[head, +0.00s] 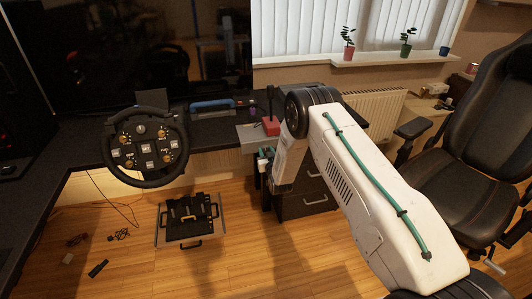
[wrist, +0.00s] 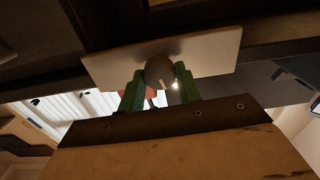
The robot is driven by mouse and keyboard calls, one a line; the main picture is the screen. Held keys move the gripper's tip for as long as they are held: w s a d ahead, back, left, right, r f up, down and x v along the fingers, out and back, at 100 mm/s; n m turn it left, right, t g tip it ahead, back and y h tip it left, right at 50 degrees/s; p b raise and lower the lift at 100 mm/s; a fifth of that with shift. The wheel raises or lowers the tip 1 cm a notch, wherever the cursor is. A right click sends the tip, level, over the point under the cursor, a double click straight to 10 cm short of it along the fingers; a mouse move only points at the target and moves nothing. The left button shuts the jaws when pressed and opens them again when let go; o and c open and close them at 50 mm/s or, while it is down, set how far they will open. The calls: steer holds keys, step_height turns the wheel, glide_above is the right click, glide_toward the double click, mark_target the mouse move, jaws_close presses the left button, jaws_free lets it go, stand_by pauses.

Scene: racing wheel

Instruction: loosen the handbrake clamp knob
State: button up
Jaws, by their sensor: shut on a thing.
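The clamp knob (wrist: 160,71) is a dark round knob below a pale metal plate (wrist: 215,52) in the wrist view. My gripper (wrist: 160,76) has its two green fingers on either side of the knob and is shut on it. In the head view my gripper (head: 265,162) is under the desk edge, below the handbrake (head: 270,126), which has a red base and a black lever. The handbrake stands on a grey plate (head: 247,132) at the desk edge. The knob is hidden in the head view.
A steering wheel (head: 146,147) is mounted on the dark desk (head: 212,132) at left. Pedals (head: 188,217) lie on the wooden floor. A drawer unit (head: 305,200) stands behind my arm, and a black chair (head: 470,150) is at right. Cables lie on the floor at left.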

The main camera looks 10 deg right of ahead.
steer(key=n, duration=0.7)
steer(key=shift+a, duration=0.1)
steer(key=n, duration=0.6)
steer(key=shift+f, duration=0.1)
steer(key=shift+n, duration=0.4)
steer(key=o, duration=1)
steer(key=shift+s, duration=0.1)
steer(key=s, duration=0.7)
steer(key=shift+s, duration=0.35)
